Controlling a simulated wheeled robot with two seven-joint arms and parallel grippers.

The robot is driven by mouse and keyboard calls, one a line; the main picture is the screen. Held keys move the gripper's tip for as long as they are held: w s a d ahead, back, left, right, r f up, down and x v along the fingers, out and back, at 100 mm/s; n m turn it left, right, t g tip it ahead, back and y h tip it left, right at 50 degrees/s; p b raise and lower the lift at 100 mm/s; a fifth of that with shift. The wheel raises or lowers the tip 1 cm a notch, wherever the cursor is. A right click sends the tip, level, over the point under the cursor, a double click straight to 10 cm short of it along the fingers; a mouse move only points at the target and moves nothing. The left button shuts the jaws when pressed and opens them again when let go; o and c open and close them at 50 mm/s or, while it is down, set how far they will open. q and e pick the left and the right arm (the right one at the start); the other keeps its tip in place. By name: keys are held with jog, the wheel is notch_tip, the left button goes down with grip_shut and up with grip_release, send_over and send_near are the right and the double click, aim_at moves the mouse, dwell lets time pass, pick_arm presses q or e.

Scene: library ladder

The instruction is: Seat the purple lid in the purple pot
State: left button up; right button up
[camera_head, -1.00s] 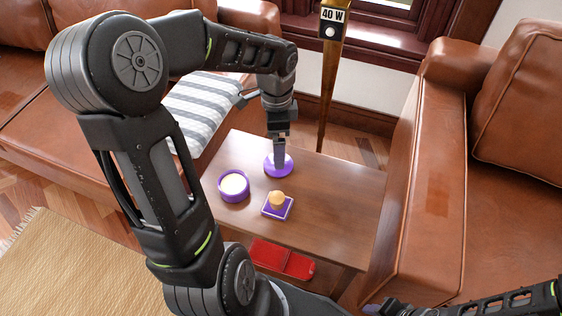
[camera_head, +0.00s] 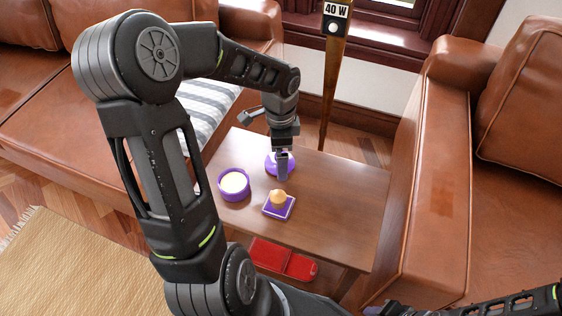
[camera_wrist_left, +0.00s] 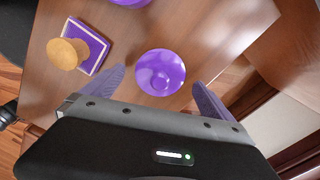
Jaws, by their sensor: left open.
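The purple lid (camera_head: 271,165) lies on the wooden side table, partly hidden behind my left gripper in the head view. In the left wrist view the round, glossy lid (camera_wrist_left: 160,72) shows in the gap between the fingers. My left gripper (camera_head: 283,173) is open, pointing down, with its fingers close to the lid; contact cannot be told. The purple pot (camera_head: 221,187), with a cream-coloured inside, stands on the table left of and nearer than the lid. Its edge (camera_wrist_left: 130,2) shows at the top of the wrist view. My right gripper (camera_head: 388,309) is barely visible at the bottom edge.
A wooden knob on a purple, white-edged square block (camera_head: 288,211) stands right of the pot. The table's right part (camera_head: 345,205) is clear. Red items (camera_head: 284,261) lie on the lower shelf. Brown leather sofas flank the table, and a wooden post (camera_head: 329,100) stands behind it.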

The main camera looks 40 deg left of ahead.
pick_arm(q)
jog(key=shift+f, duration=0.55)
jog(key=shift+c, duration=0.5)
jog(key=c, duration=1.3)
